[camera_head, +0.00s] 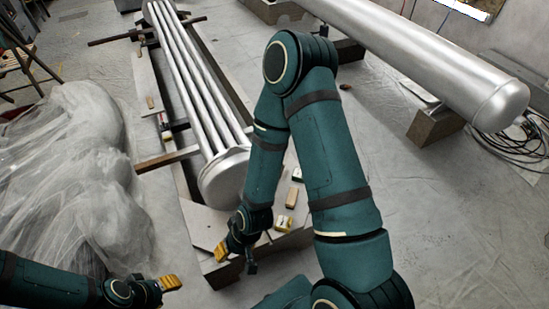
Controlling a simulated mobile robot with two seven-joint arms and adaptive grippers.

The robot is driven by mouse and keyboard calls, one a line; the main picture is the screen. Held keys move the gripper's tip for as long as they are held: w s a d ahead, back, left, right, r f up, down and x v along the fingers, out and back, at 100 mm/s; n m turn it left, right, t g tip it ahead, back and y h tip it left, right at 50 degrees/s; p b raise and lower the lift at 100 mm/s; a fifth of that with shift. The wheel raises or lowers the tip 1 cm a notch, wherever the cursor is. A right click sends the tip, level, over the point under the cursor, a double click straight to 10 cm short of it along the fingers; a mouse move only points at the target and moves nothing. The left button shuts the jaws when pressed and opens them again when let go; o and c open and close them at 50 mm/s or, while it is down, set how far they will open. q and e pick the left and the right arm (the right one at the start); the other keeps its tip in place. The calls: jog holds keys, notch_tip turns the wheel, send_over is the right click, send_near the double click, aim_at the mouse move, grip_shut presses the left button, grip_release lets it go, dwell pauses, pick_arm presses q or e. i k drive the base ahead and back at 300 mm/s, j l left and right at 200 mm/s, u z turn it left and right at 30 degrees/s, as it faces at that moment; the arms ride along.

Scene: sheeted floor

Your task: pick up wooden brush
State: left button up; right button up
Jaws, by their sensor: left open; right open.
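I cannot say for certain which thing is the wooden brush. The likeliest is a small tan wooden block (292,197) on the grey platform, just left of my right arm; its bristles cannot be made out. My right gripper (236,259) is open and empty at the platform's near edge, to the left of and nearer than that block. My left gripper (171,284) is open and empty at the lower left, well apart from the block.
A yellow and white item (283,223) lies near the block. Steel tubes (195,75) lie along the platform (203,228). Plastic sheeting (75,165) is heaped at left. A large steel cylinder (430,55) rests on blocks at upper right.

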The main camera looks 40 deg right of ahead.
aim_at(291, 201)
jog(key=z, duration=1.35)
